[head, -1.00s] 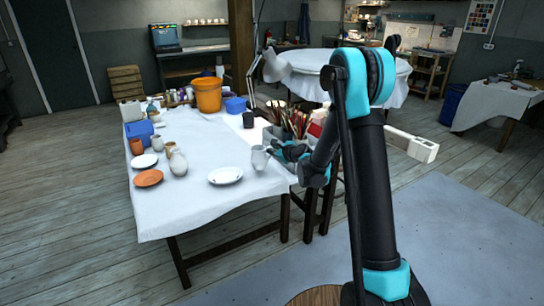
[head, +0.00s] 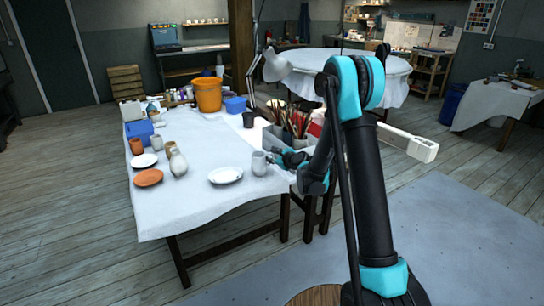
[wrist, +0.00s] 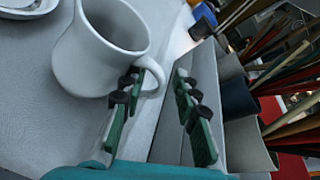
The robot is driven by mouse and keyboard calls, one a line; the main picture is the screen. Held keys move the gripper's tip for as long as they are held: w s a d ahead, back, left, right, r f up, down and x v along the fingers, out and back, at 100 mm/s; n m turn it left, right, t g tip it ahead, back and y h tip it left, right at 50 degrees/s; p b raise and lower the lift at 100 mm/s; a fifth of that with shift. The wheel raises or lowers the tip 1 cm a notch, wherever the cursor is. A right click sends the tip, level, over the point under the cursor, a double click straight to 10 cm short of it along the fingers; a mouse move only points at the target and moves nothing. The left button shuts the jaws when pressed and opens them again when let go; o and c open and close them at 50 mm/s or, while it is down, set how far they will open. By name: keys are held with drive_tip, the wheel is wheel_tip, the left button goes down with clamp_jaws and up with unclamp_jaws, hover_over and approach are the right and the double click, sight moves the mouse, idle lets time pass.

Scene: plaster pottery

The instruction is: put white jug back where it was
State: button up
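The white jug (head: 258,163) stands on the white-covered table near its right edge, just right of a white plate (head: 226,175). In the wrist view the jug (wrist: 100,45) is at upper left, with its handle pointing towards my gripper. My gripper (wrist: 158,85) is open, its two green-padded fingers well apart. The left finger's tip overlaps the handle; I cannot tell whether it touches it. The right finger is clear of the jug. In the head view my gripper (head: 272,158) is partly hidden by my arm.
Grey containers of brushes (head: 290,135) stand close behind and right of my gripper. A dark cup (head: 248,120) and an orange bucket (head: 208,95) are farther back. An orange plate (head: 148,178) and a vase (head: 178,163) are left.

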drive_tip(key=shift+r, duration=0.15)
drive_tip(key=s+d+r+n+g+h, duration=0.1)
drive_tip(key=s+d+r+n, duration=0.15)
drive_tip(key=s+d, duration=0.4)
drive_tip(key=s+d+r+n+g, duration=0.1)
drive_tip(key=s+d+r+n, duration=0.2)
drive_tip(key=s, duration=0.7)
drive_tip(key=s+d+f+n+g+h, duration=0.2)
drive_tip(key=s+d+n, duration=0.3)
drive_tip(key=s, duration=0.4)
drive_tip(key=s+d+f+n+g+h, duration=0.1)
drive_tip(key=s+d+f+n+h, duration=0.1)
drive_tip(key=s+d+n, duration=0.3)
drive_tip(key=s+d+f+n+g+h, duration=0.2)
drive_tip(key=s+d+n, duration=0.3)
drive_tip(key=s, duration=0.8)
drive_tip(key=shift+s+d+f+n+g+h, duration=0.3)
drive_tip(key=shift+f+n+h, duration=0.3)
drive_tip(key=shift+n, duration=0.45)
drive_tip(key=shift+w+f, duration=0.1)
